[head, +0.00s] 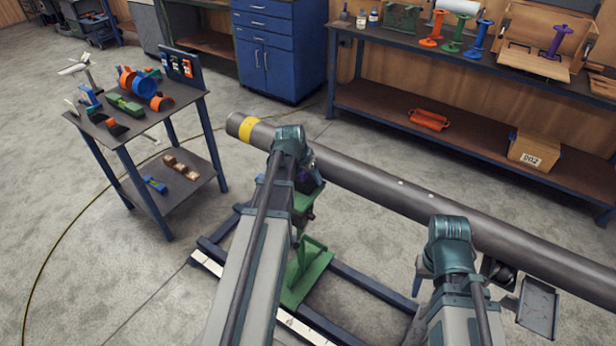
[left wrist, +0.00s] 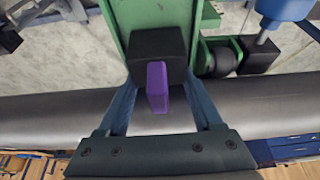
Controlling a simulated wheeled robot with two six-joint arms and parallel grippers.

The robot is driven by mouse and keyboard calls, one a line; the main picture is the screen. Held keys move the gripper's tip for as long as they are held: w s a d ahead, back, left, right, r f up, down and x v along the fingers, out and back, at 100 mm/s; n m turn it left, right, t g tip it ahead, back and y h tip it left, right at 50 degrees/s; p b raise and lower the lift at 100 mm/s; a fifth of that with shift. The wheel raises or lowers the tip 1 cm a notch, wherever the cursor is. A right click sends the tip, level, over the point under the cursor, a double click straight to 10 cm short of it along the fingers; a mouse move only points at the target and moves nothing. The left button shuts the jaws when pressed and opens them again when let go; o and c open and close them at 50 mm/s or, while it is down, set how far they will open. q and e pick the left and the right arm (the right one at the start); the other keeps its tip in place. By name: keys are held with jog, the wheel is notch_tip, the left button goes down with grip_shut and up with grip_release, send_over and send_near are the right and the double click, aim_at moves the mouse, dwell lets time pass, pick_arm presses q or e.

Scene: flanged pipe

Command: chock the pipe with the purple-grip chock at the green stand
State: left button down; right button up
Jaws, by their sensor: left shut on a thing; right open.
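The long grey pipe (head: 400,195) with a yellow band (head: 251,131) runs across the head view; it also crosses the left wrist view (left wrist: 60,122). The green stand (head: 306,275) is under it near the banded end and shows in the left wrist view (left wrist: 138,18). My left gripper (left wrist: 158,80) is shut on the purple-grip chock: its black block (left wrist: 145,52) sits between the fingers, purple grip (left wrist: 157,88) towards the camera. The block overlaps the stand and lies beside the pipe; contact cannot be told. My right wrist is near the pipe; its fingers are hidden.
A small cart (head: 112,140) with tools and coloured parts stands at left. A workbench (head: 400,45) at the back holds orange, green, blue and purple spools. Dark floor rails (head: 365,290) run below the pipe. A grey tray (head: 537,308) is at right. Floor between cart and pipe is clear.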

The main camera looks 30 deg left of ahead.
pick_arm(q)
jog(key=shift+w, duration=0.2)
grip_release()
dwell(0.4)
jog(key=shift+s+r+p, duration=0.15)
jog(key=shift+r+p, duration=1.05)
jog(key=shift+s+r+p, duration=0.2)
jog(key=shift+r+p, duration=0.95)
jog(key=shift+s+r+p, duration=0.15)
jog(key=shift+r+p, duration=1.05)
jog(key=shift+f, duration=0.1)
